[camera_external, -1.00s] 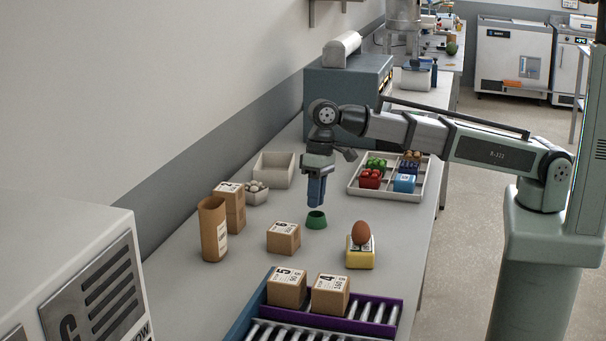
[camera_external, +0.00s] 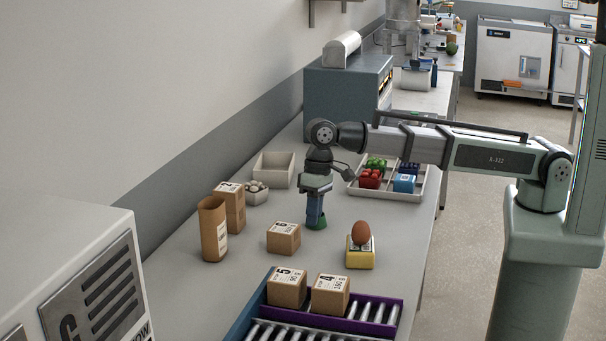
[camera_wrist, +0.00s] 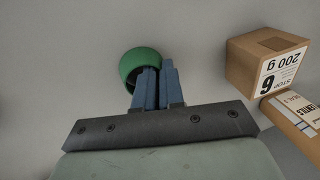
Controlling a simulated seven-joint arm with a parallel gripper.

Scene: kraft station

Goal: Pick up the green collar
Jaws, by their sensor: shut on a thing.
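The green collar (camera_external: 316,224) is a small ring on the grey table, near the middle of the outside view. My gripper (camera_external: 315,222) points straight down at it, with its blue fingers at the collar. In the wrist view the collar (camera_wrist: 139,62) shows as a green ring with a dark opening. The blue fingers of my gripper (camera_wrist: 155,75) are close together and shut on the collar's wall. They cover the near right part of the ring. The collar appears to be at table height; I cannot tell any gap beneath it.
A cardboard box marked 6 (camera_external: 283,238) stands left of the collar, and an egg (camera_external: 361,232) on a yellow holder (camera_external: 360,256) stands to its right. A divided tray (camera_external: 424,188) lies behind right. A roller rack (camera_external: 378,318) with two boxes is in front.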

